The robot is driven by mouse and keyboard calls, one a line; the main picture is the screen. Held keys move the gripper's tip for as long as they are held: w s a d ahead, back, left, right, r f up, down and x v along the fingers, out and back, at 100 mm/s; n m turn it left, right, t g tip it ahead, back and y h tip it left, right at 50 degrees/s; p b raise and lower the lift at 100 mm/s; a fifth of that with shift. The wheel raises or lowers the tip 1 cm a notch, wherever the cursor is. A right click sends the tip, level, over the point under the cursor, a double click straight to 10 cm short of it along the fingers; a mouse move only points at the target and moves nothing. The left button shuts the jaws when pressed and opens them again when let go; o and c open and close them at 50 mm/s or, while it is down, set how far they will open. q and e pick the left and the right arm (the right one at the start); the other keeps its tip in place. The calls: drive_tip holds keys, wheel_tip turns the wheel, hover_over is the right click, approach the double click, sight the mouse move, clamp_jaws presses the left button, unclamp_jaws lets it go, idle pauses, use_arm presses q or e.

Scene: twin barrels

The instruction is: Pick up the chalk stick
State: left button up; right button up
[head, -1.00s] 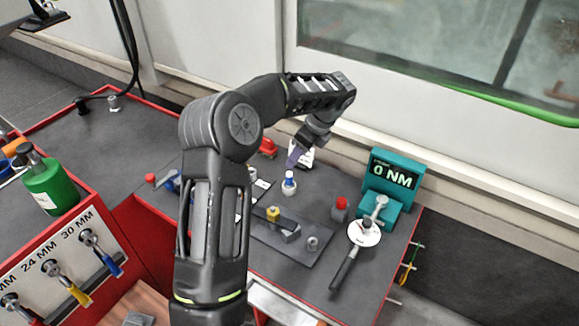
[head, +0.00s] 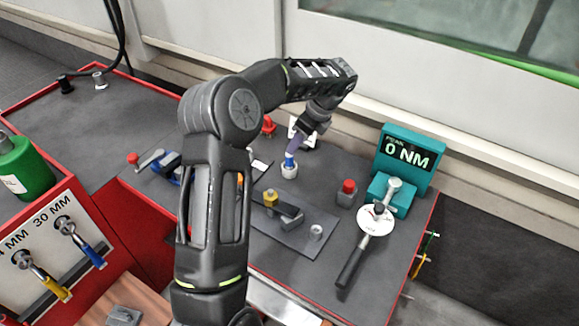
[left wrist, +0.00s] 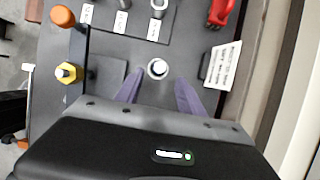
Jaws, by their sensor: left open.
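A small upright piece with a white base and a blue upper part (head: 289,169) stands on the dark bench top. It seems to be the chalk stick in a holder, but I cannot tell for sure. In the left wrist view it shows from above as a white disc with a dark ring (left wrist: 157,68). My left gripper (head: 296,145) is just above it, pointing down. Its two purple fingers (left wrist: 158,88) are open, one on each side of the disc, with nothing between them that they touch. My right gripper is not in view.
A teal torque display reading 0 NM (head: 408,155) stands right, with a wrench with a round dial (head: 352,268) before it. A red-topped block (head: 346,194) and a dark plate with fittings (head: 290,240) are close by. A white card (left wrist: 225,65) stands right of the fingers.

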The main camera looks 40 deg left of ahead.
sight(289, 163)
use_arm(q)
drive_tip(key=shift+x, duration=1.25)
drive_tip(key=shift+p+x, duration=0.65)
drive_tip(key=shift+x, duration=1.95)
clamp_jaws()
